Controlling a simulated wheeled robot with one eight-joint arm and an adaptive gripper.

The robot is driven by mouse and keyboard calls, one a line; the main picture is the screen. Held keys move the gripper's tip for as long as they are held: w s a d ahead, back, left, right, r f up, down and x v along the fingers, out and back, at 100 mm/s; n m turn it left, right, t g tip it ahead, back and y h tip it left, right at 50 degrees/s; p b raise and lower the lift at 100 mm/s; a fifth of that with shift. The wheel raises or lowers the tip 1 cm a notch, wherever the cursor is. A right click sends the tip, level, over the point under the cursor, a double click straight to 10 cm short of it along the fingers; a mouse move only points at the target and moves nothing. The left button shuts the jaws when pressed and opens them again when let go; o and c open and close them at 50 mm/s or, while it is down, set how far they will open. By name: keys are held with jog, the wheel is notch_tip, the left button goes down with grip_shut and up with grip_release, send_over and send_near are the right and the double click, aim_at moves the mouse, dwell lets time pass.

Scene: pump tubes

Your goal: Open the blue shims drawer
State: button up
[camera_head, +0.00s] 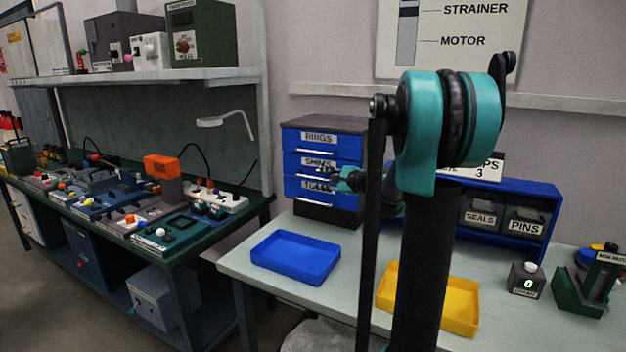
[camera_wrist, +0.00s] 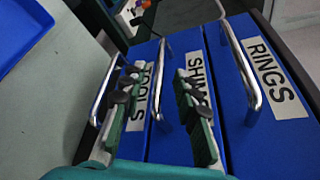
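The blue shims drawer (camera_head: 341,166) is the middle one of three blue drawers in the cabinet on the bench. It looks shut. In the wrist view the shims drawer (camera_wrist: 174,134) shows turned sideways, with its chrome handle (camera_wrist: 158,82) upright in the picture. My gripper (camera_wrist: 160,80) is open, with one green finger on either side of that handle. A visible gap remains between each finger and the handle. In the head view my gripper (camera_head: 334,173) is in front of the shims and tools drawers and partly covers their labels.
The rings drawer (camera_head: 322,138) is above and the tools drawer (camera_head: 300,188) below; both look shut. A blue tray (camera_head: 295,259) lies on the bench in front of the cabinet. A yellow tray (camera_head: 462,318) and the blue bin rack (camera_head: 548,200) are to the right.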

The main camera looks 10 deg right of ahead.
aim_at(316, 178)
jog(key=shift+x, duration=2.25)
grip_shut()
